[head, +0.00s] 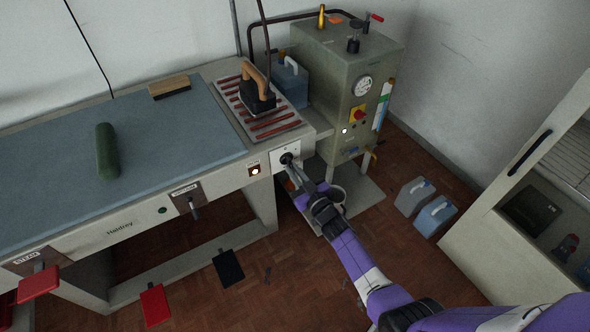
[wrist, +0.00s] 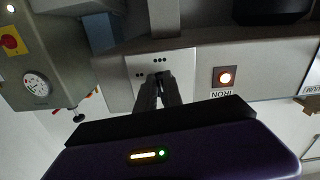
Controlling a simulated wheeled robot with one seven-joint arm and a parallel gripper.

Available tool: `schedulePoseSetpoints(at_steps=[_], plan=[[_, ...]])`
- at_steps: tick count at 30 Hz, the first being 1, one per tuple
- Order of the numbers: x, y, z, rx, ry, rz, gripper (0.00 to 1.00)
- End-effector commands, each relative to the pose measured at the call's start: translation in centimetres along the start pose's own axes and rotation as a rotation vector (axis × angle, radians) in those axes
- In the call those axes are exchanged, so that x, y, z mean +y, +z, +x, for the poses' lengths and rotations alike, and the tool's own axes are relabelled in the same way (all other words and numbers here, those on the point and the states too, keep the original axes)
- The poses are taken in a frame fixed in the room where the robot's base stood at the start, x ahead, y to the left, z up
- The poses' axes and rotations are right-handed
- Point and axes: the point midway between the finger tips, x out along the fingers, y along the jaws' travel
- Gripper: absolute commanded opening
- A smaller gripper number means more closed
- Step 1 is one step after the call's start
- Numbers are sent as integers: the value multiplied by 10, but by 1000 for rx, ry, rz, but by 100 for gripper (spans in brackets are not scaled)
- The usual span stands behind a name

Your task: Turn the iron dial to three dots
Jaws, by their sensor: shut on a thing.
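The iron dial (head: 286,158) is a dark knob on a white plate (head: 281,152) at the front right end of the table edge. My gripper (head: 291,164) is shut on it, reaching up from the lower right. In the wrist view, which is upside down, the fingers of my gripper (wrist: 159,80) meet the dial in the middle of the plate (wrist: 182,65). Groups of black dots show on the plate around the fingers. The fingers hide most of the dial, and I cannot tell where its pointer stands.
A lit orange lamp (head: 255,171) labelled IRON sits beside the plate. The iron (head: 257,95) stands on its striped rest above. The boiler cabinet (head: 345,85) is just right. Pedals (head: 228,267) hang below the table.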

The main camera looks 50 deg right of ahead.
Motion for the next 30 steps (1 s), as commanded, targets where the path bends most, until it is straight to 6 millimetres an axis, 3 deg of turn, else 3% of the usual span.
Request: schedulePoseSetpoints(at_steps=[9,25,26,27,28,30], plan=[[-2,2,-1,-4,2,114,0],[-2,2,-1,-4,1,134,0],[-2,2,-1,-4,1,134,17],[-2,2,-1,-4,1,134,25],[-2,2,-1,-4,1,133,30],[-2,1,-1,-3,1,133,33]])
